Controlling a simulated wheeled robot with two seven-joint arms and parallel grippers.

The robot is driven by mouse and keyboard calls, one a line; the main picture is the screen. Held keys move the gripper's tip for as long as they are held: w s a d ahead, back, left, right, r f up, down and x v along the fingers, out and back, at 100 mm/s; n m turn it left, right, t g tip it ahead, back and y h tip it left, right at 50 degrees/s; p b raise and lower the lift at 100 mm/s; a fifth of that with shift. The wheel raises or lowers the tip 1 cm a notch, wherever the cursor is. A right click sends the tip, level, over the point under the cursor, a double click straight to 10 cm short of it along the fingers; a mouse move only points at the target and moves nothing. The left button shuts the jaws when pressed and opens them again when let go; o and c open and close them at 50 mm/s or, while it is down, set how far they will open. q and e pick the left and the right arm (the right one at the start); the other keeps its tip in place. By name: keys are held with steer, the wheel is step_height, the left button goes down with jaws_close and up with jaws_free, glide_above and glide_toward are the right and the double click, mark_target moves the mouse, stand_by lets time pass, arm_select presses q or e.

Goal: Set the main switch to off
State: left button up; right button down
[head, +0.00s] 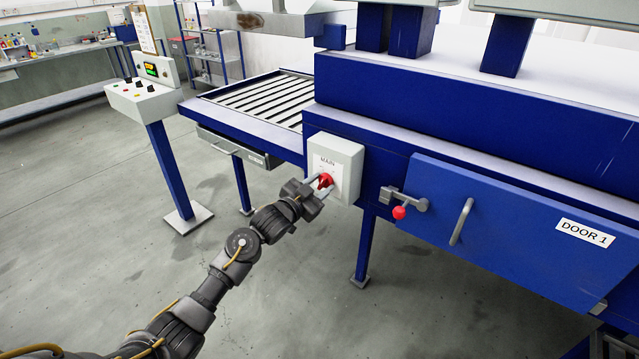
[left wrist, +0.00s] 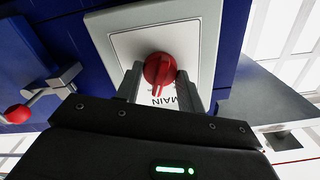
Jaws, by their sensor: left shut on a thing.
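The main switch is a red rotary knob (head: 325,181) on a white plate marked MAIN, on the front of a light grey box (head: 347,152) fixed to the blue machine. In the left wrist view the red knob (left wrist: 159,70) sits between the two fingers. My left gripper (head: 318,187) is shut on the knob, its fingers on either side of it. The knob's marker lies roughly along the fingers in the left wrist view; the position marks on the plate are too small or hidden to read. My right gripper is not in view.
Right of the box are a latch with a red ball (head: 399,212) and a blue door (head: 520,225) labelled DOOR 1 with a grey handle (head: 461,222). A control pedestal (head: 145,98) stands at left. A roller bed (head: 262,98) lies behind the box. The floor in front is clear.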

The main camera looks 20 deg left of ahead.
arm_select(q)
steer(key=n+p, duration=0.4)
steer(key=n, duration=0.1)
steer(key=shift+r, duration=0.15)
steer(key=n+p, duration=0.1)
steer(key=n, duration=0.2)
steer(key=shift+p, duration=0.35)
steer(key=shift+n+p, duration=0.45)
steer(key=shift+n, duration=0.65)
steer(key=shift+f, duration=0.2)
steer(key=o, duration=1)
steer(key=shift+c, duration=0.2)
